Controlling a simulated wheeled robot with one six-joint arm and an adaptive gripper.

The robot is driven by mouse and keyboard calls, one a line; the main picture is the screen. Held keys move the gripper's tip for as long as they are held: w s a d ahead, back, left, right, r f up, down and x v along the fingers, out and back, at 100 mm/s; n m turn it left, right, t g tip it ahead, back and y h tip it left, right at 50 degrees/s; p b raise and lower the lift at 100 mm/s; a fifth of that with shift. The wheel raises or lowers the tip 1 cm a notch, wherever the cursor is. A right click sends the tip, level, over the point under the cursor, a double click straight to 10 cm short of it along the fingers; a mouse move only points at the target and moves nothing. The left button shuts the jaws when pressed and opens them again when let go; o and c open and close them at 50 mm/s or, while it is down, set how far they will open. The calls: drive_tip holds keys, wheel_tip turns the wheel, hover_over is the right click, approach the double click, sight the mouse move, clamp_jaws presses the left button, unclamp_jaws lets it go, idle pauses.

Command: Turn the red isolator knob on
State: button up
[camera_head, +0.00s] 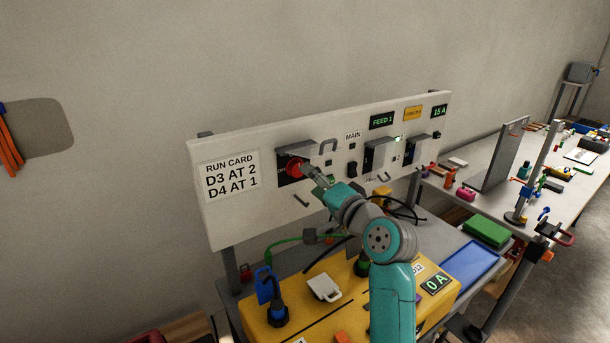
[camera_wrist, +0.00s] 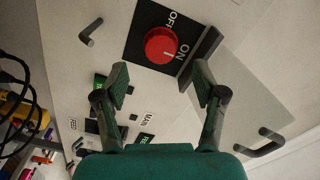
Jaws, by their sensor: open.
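The red isolator knob (camera_head: 293,168) sits on a black plate on the white panel, right of the run card. In the wrist view the round red knob (camera_wrist: 158,43) shows near the top, with OFF and ON lettering on the black plate (camera_wrist: 140,30) beside it. A small pale mark shows on the knob's lower right; I cannot tell its exact setting. My gripper (camera_wrist: 160,75) is open and empty, its two fingers apart below the knob in that view. In the head view my gripper (camera_head: 314,174) is close in front of the knob and partly hides the plate.
The white panel (camera_head: 230,228) has a hook, small handles, and further grey switch boxes (camera_head: 378,153) to the right. Below stands a yellow box (camera_head: 322,317) with plugs and cables. A long bench with tools and a blue tray (camera_head: 470,268) lies right.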

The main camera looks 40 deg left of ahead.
drive_tip(key=v, duration=0.7)
idle(0.4)
